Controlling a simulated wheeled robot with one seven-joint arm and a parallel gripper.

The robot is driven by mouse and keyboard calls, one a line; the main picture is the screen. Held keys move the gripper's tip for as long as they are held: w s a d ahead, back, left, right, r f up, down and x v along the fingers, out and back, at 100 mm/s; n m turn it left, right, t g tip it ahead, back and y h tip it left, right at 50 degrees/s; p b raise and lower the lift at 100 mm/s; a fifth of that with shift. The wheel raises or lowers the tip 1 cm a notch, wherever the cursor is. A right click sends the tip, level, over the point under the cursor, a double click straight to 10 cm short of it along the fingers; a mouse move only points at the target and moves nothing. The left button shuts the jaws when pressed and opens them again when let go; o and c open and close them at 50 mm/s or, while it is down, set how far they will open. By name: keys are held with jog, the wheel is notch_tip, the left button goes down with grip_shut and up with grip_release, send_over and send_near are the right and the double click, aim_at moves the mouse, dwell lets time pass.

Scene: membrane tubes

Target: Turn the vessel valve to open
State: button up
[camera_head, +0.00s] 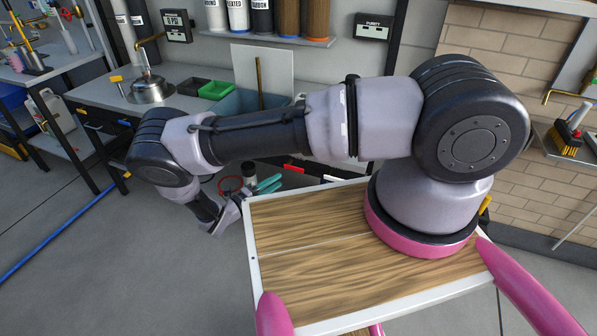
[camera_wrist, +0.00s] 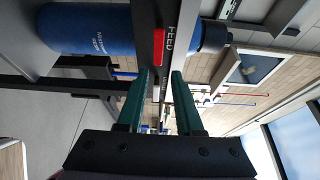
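A silver domed metal vessel (camera_head: 150,90) stands on the grey bench at the upper left in the head view. A small yellow handle (camera_head: 117,79) sits at its left side and looks like its valve; its exact setting is too small to tell. Neither shows clearly in the wrist view. My gripper (camera_head: 268,185) is low in front of the bench, below and right of the vessel and well apart from it. In the wrist view its two teal fingers (camera_wrist: 158,75) are apart with nothing between them.
In the wrist view a blue bottle (camera_wrist: 100,30) and a dark bar marked FEED with a red block (camera_wrist: 158,37) are close ahead of the fingers. A green bin (camera_head: 216,90) stands right of the vessel. A gauge box (camera_head: 177,25) hangs above. Open floor lies left.

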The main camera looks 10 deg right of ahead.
aim_at(296, 170)
jog(key=shift+n+t, duration=0.3)
jog(key=x, duration=1)
jog(key=shift+w+d+f, duration=0.1)
jog(key=shift+d+f, duration=0.2)
jog(key=shift+d, duration=0.1)
grip_shut()
